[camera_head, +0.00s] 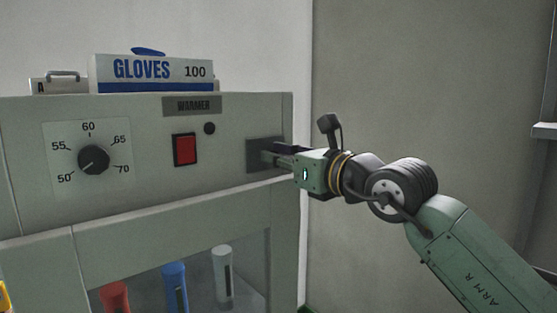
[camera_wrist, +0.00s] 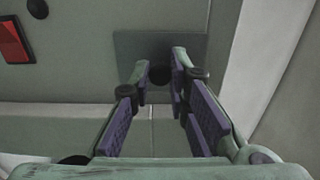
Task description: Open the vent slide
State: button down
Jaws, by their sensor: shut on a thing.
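The vent slide is a dark grey plate (camera_head: 254,156) at the right end of the warmer's front panel. In the wrist view the plate (camera_wrist: 130,48) lies just ahead of the fingers. A round dark knob (camera_wrist: 160,75) shows between the fingertips. My gripper (camera_head: 272,157) reaches the plate from the right, and its fingertips (camera_wrist: 162,73) are closed around the knob. In the head view the fingers hide the knob. Vent openings cannot be made out.
The warmer (camera_head: 230,120) carries a temperature dial (camera_head: 93,159) and a red switch (camera_head: 185,150), left of my gripper. A gloves box (camera_head: 150,75) stands on top. Coloured tubes, including a blue one (camera_head: 175,285), stand below. Free room lies right of the warmer.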

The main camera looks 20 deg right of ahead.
notch_tip(320, 180, up, 6)
jog(key=shift+d+r, duration=0.1)
jog(key=c, duration=1.5)
grip_release()
jog(key=v, duration=1.2)
